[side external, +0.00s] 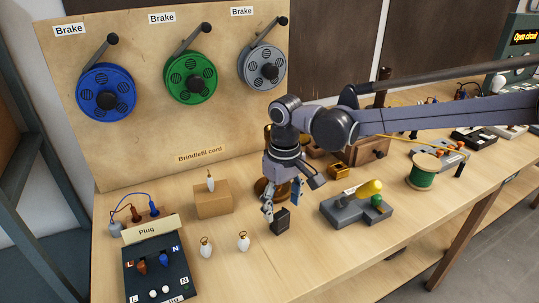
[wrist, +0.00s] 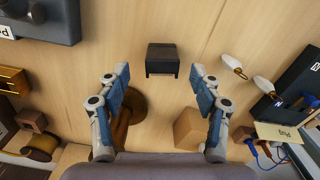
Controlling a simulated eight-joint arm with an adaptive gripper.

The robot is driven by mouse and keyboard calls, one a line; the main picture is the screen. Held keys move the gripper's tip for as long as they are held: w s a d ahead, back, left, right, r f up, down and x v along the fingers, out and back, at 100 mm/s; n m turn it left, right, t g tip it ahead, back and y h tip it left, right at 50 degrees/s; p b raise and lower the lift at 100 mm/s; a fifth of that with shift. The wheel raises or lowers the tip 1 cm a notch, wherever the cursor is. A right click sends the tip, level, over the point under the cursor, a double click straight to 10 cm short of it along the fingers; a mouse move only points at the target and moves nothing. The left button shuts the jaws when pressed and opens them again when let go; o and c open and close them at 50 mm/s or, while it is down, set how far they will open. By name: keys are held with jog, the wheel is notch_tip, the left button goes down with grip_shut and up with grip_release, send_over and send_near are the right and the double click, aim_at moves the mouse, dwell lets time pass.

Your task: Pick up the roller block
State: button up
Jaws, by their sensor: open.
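The roller block (side external: 280,222) appears to be the small black block standing on the wooden table, just below my gripper in the side view. In the wrist view the block (wrist: 162,61) is a dark shape at upper centre, ahead of the gap between the fingertips. My gripper (side external: 282,197) points down above the table close to the block. In the wrist view my gripper (wrist: 161,84) has its two blue-padded fingers spread wide with nothing between them. I cannot tell the exact height of the fingertips over the block.
A grey device with a yellow handle (side external: 368,190) stands right of the block. A round brown base (wrist: 132,103) is near one finger. Table in front is clear.

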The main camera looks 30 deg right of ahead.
aim_at(281, 213)
jog(key=shift+a+f, duration=0.15)
jog(key=shift+f, duration=2.1)
grip_shut()
